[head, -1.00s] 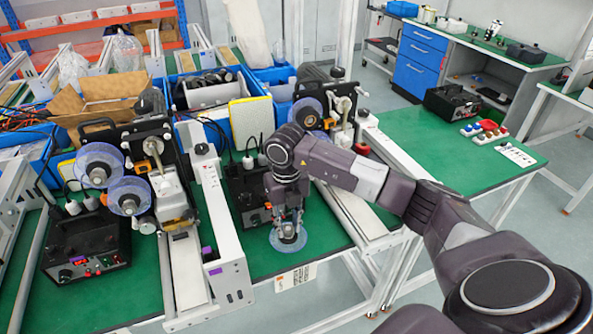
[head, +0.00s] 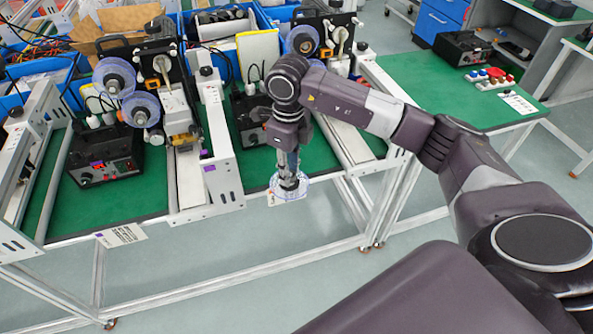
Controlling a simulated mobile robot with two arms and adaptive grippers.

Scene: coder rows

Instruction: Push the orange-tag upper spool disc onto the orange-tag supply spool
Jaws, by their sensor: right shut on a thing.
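My right gripper (head: 289,181) points down and is shut on a clear, bluish spool disc (head: 301,192). The disc is held level at the front edge of the green bench in the picture; its exact height is unclear. Behind my wrist, the machine on the right carries a clear spool (head: 302,39) at its upper left, apart from the held disc. My arm hides much of this machine's lower part. I cannot make out an orange tag on either the disc or the spool. My left gripper is not in view.
A white rail (head: 218,150) runs left of my gripper.

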